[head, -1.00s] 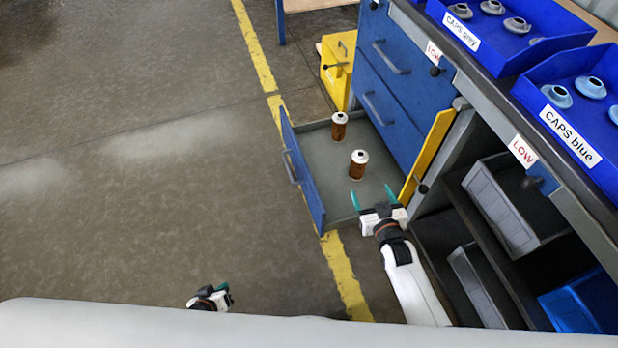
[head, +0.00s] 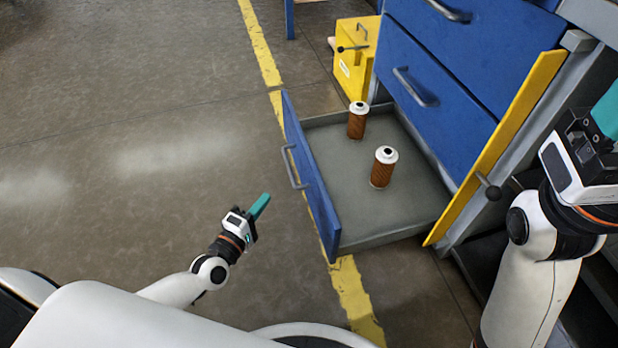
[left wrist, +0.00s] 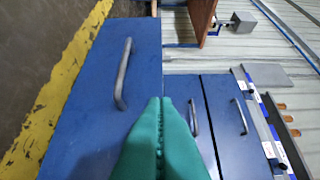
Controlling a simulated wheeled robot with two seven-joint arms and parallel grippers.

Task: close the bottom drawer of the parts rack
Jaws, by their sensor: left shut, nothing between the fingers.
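The bottom drawer (head: 312,181) of the blue parts rack stands pulled out, its blue front facing left. Its grey handle (head: 294,167) also shows in the left wrist view (left wrist: 123,75). Two brown filter cartridges with white caps, one nearer (head: 384,168) and one farther (head: 357,121), stand upright in the drawer. My left gripper (head: 260,206) is shut and empty, to the left of the drawer front and apart from it in the head view. In the left wrist view its teal fingers (left wrist: 160,130) point toward the drawer front. My right gripper (head: 606,112) is at the right edge, partly cut off.
The closed upper drawers (head: 440,115) are above the open one. A yellow door panel (head: 497,145) stands open at the rack's right. A yellow box (head: 354,58) is behind the drawer. The floor left of the yellow line is clear.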

